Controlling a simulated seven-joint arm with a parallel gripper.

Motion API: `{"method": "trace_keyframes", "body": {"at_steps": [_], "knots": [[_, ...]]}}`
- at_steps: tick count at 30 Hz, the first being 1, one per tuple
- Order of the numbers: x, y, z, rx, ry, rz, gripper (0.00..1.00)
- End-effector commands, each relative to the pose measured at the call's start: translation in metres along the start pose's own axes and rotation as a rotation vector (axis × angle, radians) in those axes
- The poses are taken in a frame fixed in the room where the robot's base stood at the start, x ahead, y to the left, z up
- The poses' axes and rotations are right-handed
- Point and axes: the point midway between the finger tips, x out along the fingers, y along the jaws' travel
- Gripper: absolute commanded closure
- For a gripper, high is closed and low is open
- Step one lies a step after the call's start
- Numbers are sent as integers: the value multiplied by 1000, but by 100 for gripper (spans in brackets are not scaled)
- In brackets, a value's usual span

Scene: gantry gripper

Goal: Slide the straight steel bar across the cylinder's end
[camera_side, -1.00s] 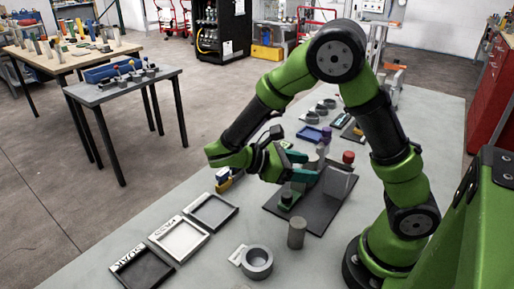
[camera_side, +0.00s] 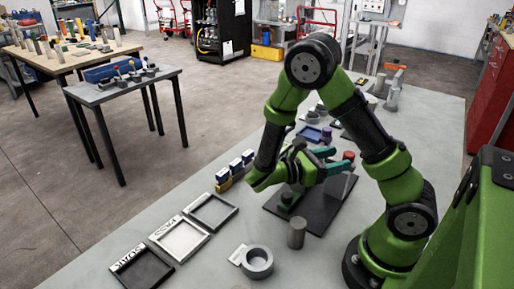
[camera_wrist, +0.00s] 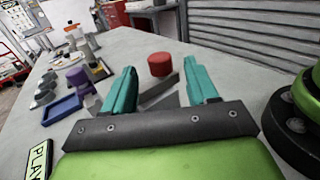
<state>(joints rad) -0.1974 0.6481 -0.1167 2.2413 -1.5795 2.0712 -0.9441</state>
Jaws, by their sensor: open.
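My gripper (camera_side: 328,167) has teal fingers and hangs above the dark board (camera_side: 317,217), open. In the wrist view the fingers of my gripper (camera_wrist: 162,76) stand apart, with a grey bar-like piece (camera_wrist: 158,91) visible between and beyond them. I cannot tell whether it is the straight steel bar, and I see no contact with it. A plain grey cylinder (camera_side: 296,233) stands upright at the board's near edge. A red-topped piece (camera_side: 348,157) is just past the fingers; it also shows in the wrist view (camera_wrist: 160,64).
A thick grey ring (camera_side: 257,262) lies on the near table. Three shallow trays, one of them a pale-bottomed tray (camera_side: 179,221), lie to the left. Blue-and-white blocks (camera_side: 235,166) and a blue tray (camera_wrist: 62,108) stand further back. Bare table lies around the trays.

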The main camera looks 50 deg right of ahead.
Motion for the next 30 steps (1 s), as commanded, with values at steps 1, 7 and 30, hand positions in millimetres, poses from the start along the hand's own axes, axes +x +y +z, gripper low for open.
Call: {"method": "trace_keyframes", "body": {"at_steps": [1,7,30], "knots": [[11,0,0,-1,-1,-6,42],[40,0,0,0,0,-3,42],[52,0,0,0,1,0,90]]}}
